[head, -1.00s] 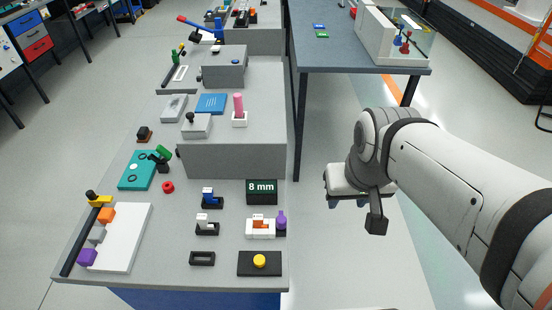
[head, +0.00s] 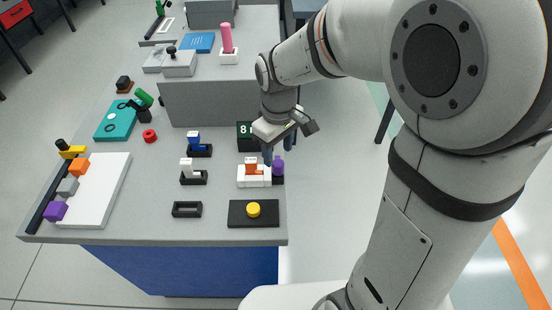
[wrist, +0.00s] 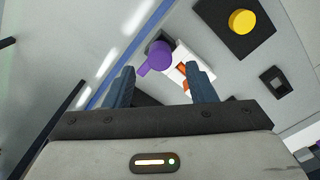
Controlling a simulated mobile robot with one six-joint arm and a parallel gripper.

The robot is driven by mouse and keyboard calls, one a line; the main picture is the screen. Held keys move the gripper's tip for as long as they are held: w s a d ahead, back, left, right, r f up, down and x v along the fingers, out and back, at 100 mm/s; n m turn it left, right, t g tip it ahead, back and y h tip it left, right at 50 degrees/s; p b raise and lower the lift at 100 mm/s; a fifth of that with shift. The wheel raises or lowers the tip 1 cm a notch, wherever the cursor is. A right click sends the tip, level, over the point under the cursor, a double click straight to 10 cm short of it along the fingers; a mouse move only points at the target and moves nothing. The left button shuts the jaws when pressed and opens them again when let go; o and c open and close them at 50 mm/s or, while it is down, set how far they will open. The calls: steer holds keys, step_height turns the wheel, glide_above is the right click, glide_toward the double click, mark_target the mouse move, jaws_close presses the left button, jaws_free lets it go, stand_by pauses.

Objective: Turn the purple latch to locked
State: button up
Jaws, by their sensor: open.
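The purple latch (head: 278,166) sits at the right end of a white block (head: 254,179) with an orange piece (head: 251,166), near the right edge of the grey bench. It also shows in the wrist view (wrist: 156,58), beyond my fingertips and between their lines. My gripper (head: 278,152) is above and just behind the latch, pointing down. In the wrist view, my gripper (wrist: 163,82) has its two blue fingers apart with nothing held between them. I cannot tell whether the fingers touch the latch. The latch's lock state is not clear.
A black plate with a yellow button (head: 254,209) lies in front of the latch. Small blue (head: 196,145) and white (head: 189,170) fixtures stand to the left. The bench's right edge is close to the latch.

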mark_target(278, 163)
step_height(278, 163, down, 5)
steer(key=shift+f+b, duration=0.15)
steer(key=shift+b, duration=0.15)
